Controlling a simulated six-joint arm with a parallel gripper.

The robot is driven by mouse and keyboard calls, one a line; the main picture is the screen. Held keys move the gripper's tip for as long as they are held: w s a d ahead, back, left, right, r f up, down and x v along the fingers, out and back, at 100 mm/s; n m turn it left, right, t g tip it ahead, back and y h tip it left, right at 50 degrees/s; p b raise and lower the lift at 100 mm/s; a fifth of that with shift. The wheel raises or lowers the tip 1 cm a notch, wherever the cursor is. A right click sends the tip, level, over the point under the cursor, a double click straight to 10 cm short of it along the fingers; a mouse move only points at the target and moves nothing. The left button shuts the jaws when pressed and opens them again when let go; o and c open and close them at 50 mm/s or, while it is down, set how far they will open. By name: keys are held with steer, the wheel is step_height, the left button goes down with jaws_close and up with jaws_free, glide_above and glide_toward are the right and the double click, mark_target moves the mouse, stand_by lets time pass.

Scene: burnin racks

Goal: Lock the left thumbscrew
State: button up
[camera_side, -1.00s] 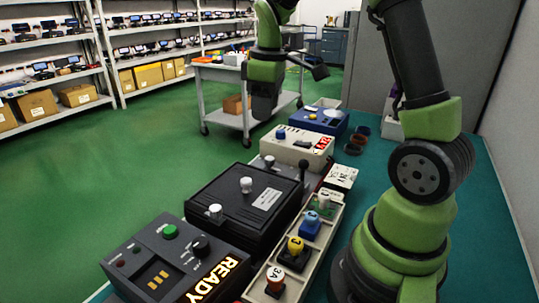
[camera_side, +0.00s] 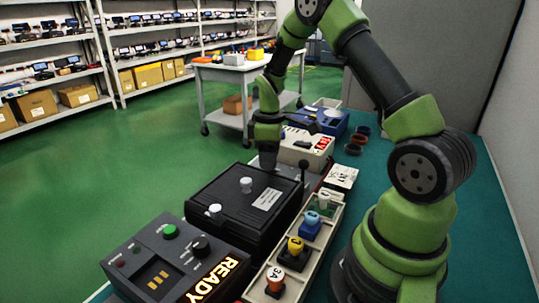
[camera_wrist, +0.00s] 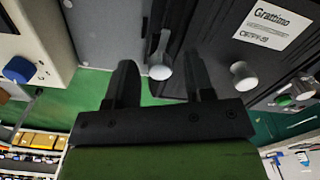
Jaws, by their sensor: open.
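A black box (camera_side: 205,190) with a white label carries two silver knob-like thumbscrews, a nearer one (camera_side: 215,211) and a farther one (camera_side: 246,185). The wrist view shows the label (camera_wrist: 265,28), the farther knob (camera_wrist: 243,76) and the nearer knob (camera_wrist: 303,90). Another grey knob (camera_wrist: 160,65) with a stem stands by the box's far edge; my gripper hides it in the side view. My gripper (camera_wrist: 158,75) is open, its fingers on either side of this knob in the picture. I cannot tell whether they touch it, or which knob is the left one.
A beige box (camera_side: 306,145) with a blue knob (camera_wrist: 18,69) stands beyond. A black-knobbed lever (camera_side: 304,165) rises right of the black box. A tray (camera_side: 318,235) of coloured stamp-like pieces lies along the right. A console (camera_side: 180,255) showing READY is nearest.

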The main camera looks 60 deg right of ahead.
steer(key=shift+f, duration=0.1)
jaws_close()
